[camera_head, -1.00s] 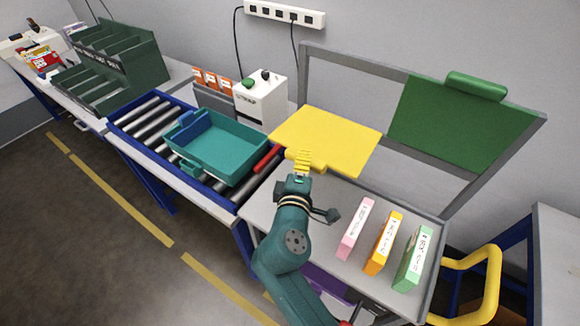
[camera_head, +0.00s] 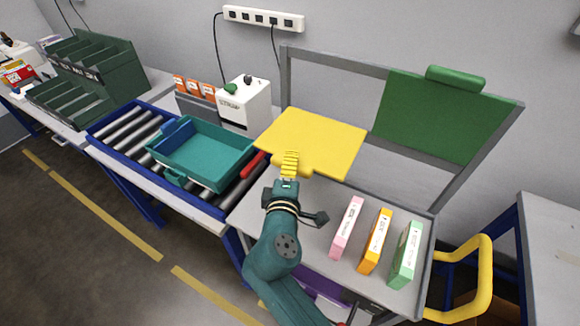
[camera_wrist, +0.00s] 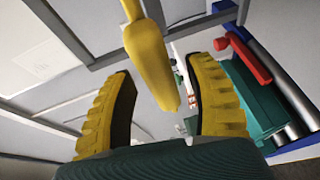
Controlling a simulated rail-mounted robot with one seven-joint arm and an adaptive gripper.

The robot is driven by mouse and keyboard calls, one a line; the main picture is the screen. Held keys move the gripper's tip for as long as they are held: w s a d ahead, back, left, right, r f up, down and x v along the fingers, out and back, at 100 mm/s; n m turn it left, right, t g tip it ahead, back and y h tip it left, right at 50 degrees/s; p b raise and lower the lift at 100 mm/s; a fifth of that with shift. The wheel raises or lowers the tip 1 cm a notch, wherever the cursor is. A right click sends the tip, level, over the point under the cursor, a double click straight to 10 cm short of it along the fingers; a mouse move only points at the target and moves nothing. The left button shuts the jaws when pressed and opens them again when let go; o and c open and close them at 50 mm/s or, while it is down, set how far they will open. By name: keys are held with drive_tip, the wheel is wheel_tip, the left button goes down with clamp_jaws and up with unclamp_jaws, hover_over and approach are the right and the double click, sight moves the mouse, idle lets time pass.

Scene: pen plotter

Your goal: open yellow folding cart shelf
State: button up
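The yellow folding shelf (camera_head: 312,139) hangs out from the grey frame of the cart and looks close to level in the head view. Its handle tab (camera_head: 307,168) is on the near edge. My gripper (camera_head: 290,163) is at this tab and covers part of it. In the wrist view, my gripper (camera_wrist: 165,75) has its two ribbed yellow fingers wide apart. The shelf's handle (camera_wrist: 152,65) shows edge-on between them, with gaps on both sides. It is not clamped.
A green panel (camera_head: 436,120) stands folded up at the frame's right. Pink (camera_head: 347,227), orange (camera_head: 375,241) and green (camera_head: 405,254) binders stand on the cart top. A teal tray (camera_head: 202,153) sits on the roller conveyor at left. A yellow cart handle (camera_head: 482,280) is at right.

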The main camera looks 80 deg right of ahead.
drive_tip(key=a+r, duration=0.1)
drive_tip(key=a, duration=1.1)
drive_tip(key=shift+s+r, duration=0.35)
drive_tip(key=shift+s, duration=0.05)
